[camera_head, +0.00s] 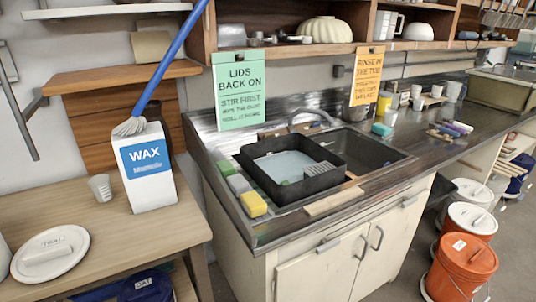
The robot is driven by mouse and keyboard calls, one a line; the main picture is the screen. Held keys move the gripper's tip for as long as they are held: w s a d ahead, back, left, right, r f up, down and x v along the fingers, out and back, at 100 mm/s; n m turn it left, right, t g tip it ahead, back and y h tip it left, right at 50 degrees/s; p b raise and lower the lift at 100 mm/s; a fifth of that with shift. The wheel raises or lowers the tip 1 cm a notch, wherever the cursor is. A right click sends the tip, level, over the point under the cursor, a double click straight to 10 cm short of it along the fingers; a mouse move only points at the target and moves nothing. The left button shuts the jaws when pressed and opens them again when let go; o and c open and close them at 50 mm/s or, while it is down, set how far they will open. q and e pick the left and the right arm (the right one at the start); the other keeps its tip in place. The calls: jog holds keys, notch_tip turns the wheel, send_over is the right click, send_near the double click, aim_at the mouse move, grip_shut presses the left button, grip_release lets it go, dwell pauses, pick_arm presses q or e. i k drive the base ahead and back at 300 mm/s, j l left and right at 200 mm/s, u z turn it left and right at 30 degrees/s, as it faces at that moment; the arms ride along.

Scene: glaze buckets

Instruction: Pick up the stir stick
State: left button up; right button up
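No object is plainly marked as the stir stick. A flat pale wooden piece (333,201) lies on the front edge of the sink counter, below the black tub. A long blue rod (172,58) with a ribbed grey head (130,126) slants up and right out of the frame; its head is at the top of the white WAX carton (149,182). I cannot tell whether it rests on the carton or is in it. Neither of my grippers is in view.
A black tub (292,166) of pale liquid sits at the sink, with a yellow sponge (253,204) nearby. The left table (112,238) holds a clear cup (100,187) and a white lid (49,253). Orange buckets (457,273) stand on the floor at right.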

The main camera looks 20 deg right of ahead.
aim_at(314, 209)
jog(key=u, duration=1.4)
jog(key=z, duration=2.45)
jog(key=i+j+z, duration=0.15)
jog(key=j+z, duration=0.15)
jog(key=i+j+z, duration=0.25)
jog(key=j+z, duration=0.3)
jog(key=j, duration=0.15)
